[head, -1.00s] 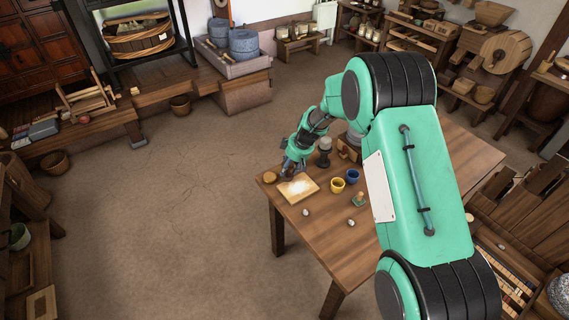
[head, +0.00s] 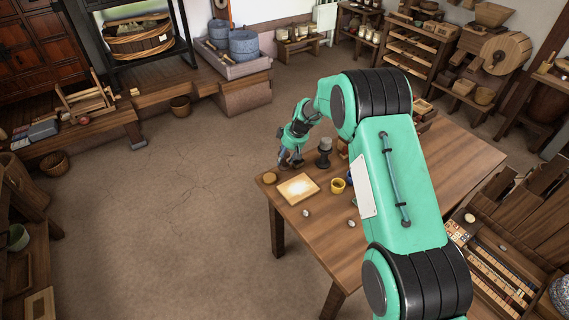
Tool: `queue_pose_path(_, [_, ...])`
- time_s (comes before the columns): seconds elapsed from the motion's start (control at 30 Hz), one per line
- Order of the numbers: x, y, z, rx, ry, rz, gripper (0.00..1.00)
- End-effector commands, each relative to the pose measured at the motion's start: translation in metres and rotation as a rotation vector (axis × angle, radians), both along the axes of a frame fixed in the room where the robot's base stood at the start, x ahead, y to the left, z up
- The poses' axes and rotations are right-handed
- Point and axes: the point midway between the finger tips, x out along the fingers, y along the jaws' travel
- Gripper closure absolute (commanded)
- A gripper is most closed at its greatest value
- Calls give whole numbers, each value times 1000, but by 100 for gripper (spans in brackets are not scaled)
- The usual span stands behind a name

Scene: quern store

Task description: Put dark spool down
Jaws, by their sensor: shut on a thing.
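My gripper (head: 291,163) is at the far left end of the wooden table (head: 325,245), just behind the pale board (head: 298,188). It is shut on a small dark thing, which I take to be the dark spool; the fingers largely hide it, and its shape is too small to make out. I cannot tell whether it touches the tabletop.
A dark stand with a grey top (head: 323,153) is right of my gripper. A yellow cup (head: 338,186) and two small pale pieces (head: 306,212) are nearer. My arm covers the table's middle.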

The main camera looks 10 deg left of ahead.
Motion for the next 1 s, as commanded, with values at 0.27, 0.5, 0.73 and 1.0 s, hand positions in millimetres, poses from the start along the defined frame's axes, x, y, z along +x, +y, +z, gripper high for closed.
queue_pose_path(0.27, [0, 0, -25, 0, 0, -1, 84])
queue_pose_path(0.5, [0, 0, -35, 1, 0, -1, 84])
queue_pose_path(0.73, [0, 0, -35, 0, 0, 0, 84])
queue_pose_path(1.0, [0, 0, -37, 0, 0, 0, 38])
